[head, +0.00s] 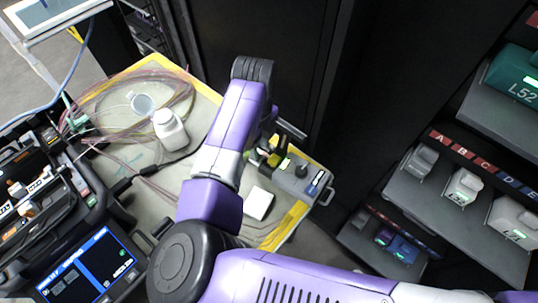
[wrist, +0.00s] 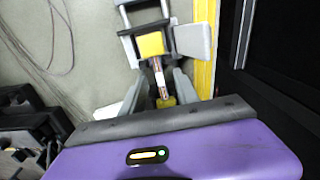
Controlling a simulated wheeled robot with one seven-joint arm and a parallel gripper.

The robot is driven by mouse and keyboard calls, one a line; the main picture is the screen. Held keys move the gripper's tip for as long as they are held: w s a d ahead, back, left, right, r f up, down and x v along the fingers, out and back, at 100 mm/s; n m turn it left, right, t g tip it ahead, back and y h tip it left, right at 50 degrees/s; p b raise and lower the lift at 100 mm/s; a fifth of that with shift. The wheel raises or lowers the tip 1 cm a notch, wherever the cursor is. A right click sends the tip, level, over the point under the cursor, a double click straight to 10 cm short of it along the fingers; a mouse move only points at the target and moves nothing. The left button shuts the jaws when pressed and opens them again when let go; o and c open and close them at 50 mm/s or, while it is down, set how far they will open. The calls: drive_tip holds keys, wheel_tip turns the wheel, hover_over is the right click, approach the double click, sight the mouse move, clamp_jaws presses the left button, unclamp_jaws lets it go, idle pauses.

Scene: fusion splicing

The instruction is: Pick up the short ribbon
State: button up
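In the wrist view, a short narrow strip (wrist: 159,76), pale with reddish-brown parts, looks like the short ribbon. It extends from a yellow block (wrist: 151,44) on a grey device down between my fingers. My gripper (wrist: 158,88) is open, with one grey finger on each side of the strip and visible gaps between. I cannot tell the height of the fingers over the strip. In the head view, my purple arm hides most of the gripper, and I cannot make out the ribbon there. Yellow and black parts (head: 276,155) show beside the arm's end.
A grey device with a black knob (head: 301,171) sits at the table's right corner. A white bottle (head: 170,130), coiled fibres (head: 110,93) and a white block (head: 259,203) are on the table (head: 140,172). The splicer screen (head: 88,268) is at lower left. Dark cabinets stand behind; shelves (head: 465,212) are right.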

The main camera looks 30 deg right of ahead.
clamp_jaws()
drive_tip(key=shift+r, duration=0.2)
